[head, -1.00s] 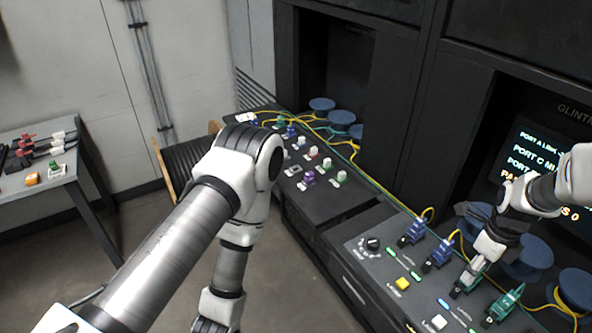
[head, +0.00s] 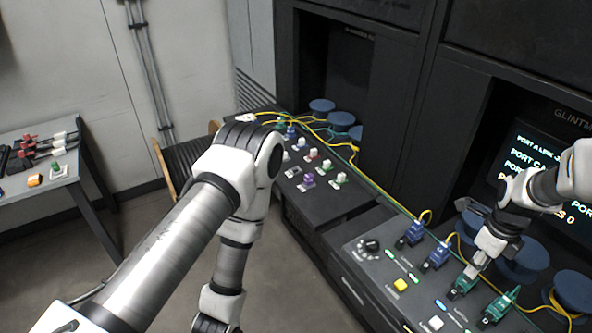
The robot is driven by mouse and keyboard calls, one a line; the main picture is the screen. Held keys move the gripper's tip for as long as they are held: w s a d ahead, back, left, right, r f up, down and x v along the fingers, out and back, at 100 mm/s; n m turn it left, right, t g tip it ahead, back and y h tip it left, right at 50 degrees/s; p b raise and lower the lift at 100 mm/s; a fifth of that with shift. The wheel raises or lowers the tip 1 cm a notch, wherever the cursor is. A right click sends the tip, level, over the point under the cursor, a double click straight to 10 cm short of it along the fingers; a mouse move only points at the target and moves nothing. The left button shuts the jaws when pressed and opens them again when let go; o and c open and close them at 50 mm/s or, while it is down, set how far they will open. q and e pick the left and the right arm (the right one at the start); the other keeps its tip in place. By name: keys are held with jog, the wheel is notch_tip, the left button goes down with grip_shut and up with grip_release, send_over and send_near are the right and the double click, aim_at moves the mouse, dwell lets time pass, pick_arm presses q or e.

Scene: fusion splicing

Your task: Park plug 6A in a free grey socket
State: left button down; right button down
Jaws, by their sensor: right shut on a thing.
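My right gripper (head: 474,268) is shut on a green plug (head: 460,286) at the right console (head: 372,291). The plug is low at the panel, in line with two blue plugs (head: 411,234) (head: 436,256) and another green plug (head: 502,306). I cannot tell whether it is fully seated. Its label is too small to read, so I cannot confirm it as 6A. No empty grey socket can be made out clearly. My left gripper (head: 208,325) is at the bottom edge, mostly cut off, far from the plugs.
The left console (head: 335,198) carries white, green and purple connectors. Yellow cables run along the back to blue spools (head: 523,262). A screen (head: 532,165) is partly hidden by my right arm. A side table (head: 40,190) with red and white parts stands at left.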

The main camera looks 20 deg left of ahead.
jog(key=shift+r+p, duration=1.35)
jog(key=shift+r, duration=0.5)
